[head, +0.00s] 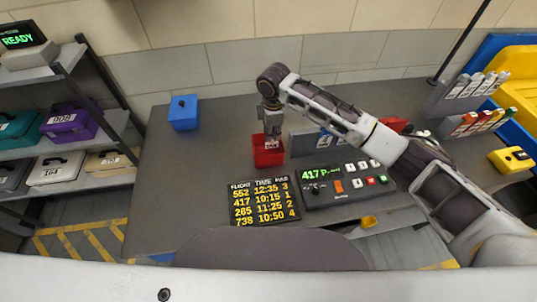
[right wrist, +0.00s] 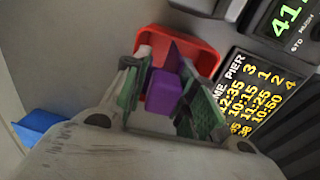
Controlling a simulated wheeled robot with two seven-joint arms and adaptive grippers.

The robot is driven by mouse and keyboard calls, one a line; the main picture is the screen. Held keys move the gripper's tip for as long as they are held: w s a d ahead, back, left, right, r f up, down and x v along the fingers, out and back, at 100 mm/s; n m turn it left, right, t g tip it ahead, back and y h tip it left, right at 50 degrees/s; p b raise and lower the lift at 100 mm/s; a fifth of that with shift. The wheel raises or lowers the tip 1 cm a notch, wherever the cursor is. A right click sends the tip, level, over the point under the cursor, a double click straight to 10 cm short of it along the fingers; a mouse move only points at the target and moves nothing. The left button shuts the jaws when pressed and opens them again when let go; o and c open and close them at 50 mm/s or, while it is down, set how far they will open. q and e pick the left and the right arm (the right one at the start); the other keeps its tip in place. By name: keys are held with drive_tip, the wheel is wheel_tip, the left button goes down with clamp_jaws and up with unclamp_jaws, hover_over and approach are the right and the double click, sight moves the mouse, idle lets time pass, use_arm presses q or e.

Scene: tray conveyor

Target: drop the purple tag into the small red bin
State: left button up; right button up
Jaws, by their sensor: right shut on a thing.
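My right gripper (head: 271,126) points down over the small red bin (head: 268,158), which stands on the grey table. In the right wrist view the gripper (right wrist: 166,98) is shut on the purple tag (right wrist: 165,92), held between its green-lined fingers. Behind the tag is the red bin (right wrist: 206,58), its rim showing to both sides. I cannot tell the exact height of the tag above the bin. The tag cannot be made out clearly in the head view. My left gripper is not in view.
A flight board (head: 264,201) and a control console (head: 345,183) lie right of and in front of the bin. A blue box (head: 183,113) stands at the back left. Tag racks (head: 470,92) stand at the right. The table's left part is clear.

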drive_tip(key=shift+f, duration=0.35)
drive_tip(key=o, duration=1.1)
drive_tip(key=shift+s+d+r, duration=0.1)
drive_tip(key=shift+s+r, duration=0.1)
drive_tip(key=shift+r, duration=1.8)
drive_tip(key=shift+s+a+r, duration=0.1)
drive_tip(key=shift+s+r, duration=0.1)
drive_tip(key=shift+r, duration=1.8)
drive_tip(key=shift+s+d+r, duration=0.1)
drive_tip(key=shift+s+r, duration=0.1)
drive_tip(key=shift+r, duration=1.8)
drive_tip(key=shift+s+f, duration=0.1)
